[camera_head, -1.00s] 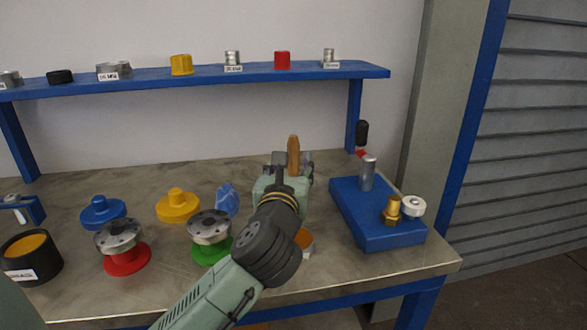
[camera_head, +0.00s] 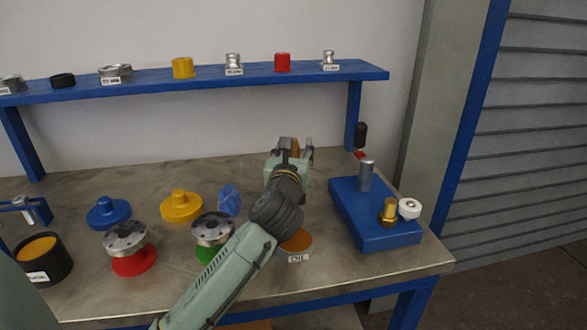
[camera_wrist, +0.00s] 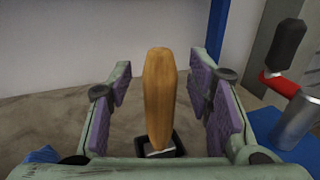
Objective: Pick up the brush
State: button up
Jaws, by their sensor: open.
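The brush shows a brown wooden handle (camera_wrist: 160,95) that stands upright in the wrist view, rising from a dark square holder (camera_wrist: 160,146). In the head view only a bit of the handle (camera_head: 295,146) shows, mostly hidden behind my gripper. My gripper (camera_wrist: 162,92) is open, with one purple-padded finger on each side of the handle. Gaps show between the handle and both pads. The lower end of the brush is hidden in the holder. In the head view my gripper (camera_head: 293,150) is over the back of the table.
A blue block (camera_head: 378,232) with a grey cylinder (camera_head: 366,174) and brass fitting (camera_head: 388,211) stands right of my arm. Flanged parts, including a yellow one (camera_head: 181,207), stand to the left. A blue shelf (camera_head: 210,77) runs along the wall behind.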

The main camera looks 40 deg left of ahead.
jog(key=shift+c, duration=0.5)
grip_shut()
